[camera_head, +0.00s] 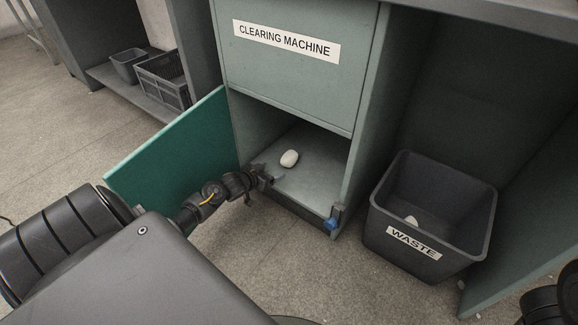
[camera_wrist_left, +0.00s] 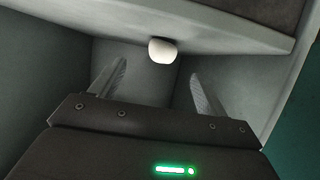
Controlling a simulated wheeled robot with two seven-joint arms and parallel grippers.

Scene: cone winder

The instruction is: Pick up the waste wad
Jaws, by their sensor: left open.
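The waste wad (camera_head: 289,158) is a small, rounded white lump lying on the floor of the open compartment under the clearing machine's labelled panel. It also shows in the left wrist view (camera_wrist_left: 162,50), beyond the fingertips and roughly midway between them. My left gripper (camera_head: 268,176) is at the compartment's front opening, just short of the wad and apart from it. In the left wrist view its two fingers (camera_wrist_left: 155,82) are spread with nothing between them. My right gripper does not show in either view.
The green door (camera_head: 170,150) stands open left of the compartment. A blue-tipped latch (camera_head: 331,224) is at the right front edge. A grey bin labelled WASTE (camera_head: 384,215) stands to the right with a pale piece inside. A crate (camera_head: 163,82) sits on a shelf at the back left.

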